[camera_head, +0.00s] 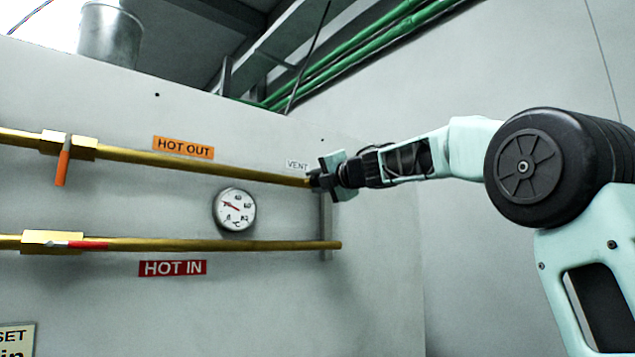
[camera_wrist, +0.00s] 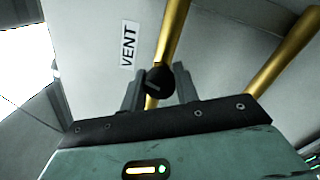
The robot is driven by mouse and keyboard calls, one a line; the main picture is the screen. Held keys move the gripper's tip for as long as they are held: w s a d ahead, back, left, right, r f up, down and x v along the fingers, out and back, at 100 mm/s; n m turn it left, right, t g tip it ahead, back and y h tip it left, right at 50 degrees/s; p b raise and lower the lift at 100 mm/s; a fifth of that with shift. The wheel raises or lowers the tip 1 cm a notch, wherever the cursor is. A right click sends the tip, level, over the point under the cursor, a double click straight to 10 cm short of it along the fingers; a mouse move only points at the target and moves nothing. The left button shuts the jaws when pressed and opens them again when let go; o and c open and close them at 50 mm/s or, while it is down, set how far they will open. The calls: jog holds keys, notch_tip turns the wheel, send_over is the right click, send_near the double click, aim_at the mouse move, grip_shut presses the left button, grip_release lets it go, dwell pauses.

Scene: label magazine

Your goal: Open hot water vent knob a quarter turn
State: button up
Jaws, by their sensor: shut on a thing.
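The vent knob (camera_wrist: 158,81) is a small dark round knob on the end of the upper brass pipe (camera_wrist: 172,35), next to a white VENT label (camera_wrist: 129,44). In the wrist view it sits between the two fingers of my gripper (camera_wrist: 160,86), which is shut on it. A short light mark shows on the knob's face. In the head view my gripper (camera_head: 315,180) is at the right end of the HOT OUT pipe (camera_head: 215,166), just below the VENT label (camera_head: 297,164).
The HOT IN pipe (camera_head: 210,245) runs below, ending right of a round gauge (camera_head: 235,210). An orange-handled valve (camera_head: 63,165) and a red-handled valve (camera_head: 85,245) are at left. A vertical bracket (camera_head: 326,225) stands near the pipe ends. The wall at right is bare.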

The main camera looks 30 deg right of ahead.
jog(key=shift+f, duration=0.1)
jog(key=o, duration=1)
jog(key=shift+c, duration=0.2)
jog(key=shift+s, duration=0.1)
jog(key=s+d+b, duration=0.3)
jog(key=s+b, duration=0.2)
jog(key=s, duration=1.2)
jog(key=shift+f, duration=0.35)
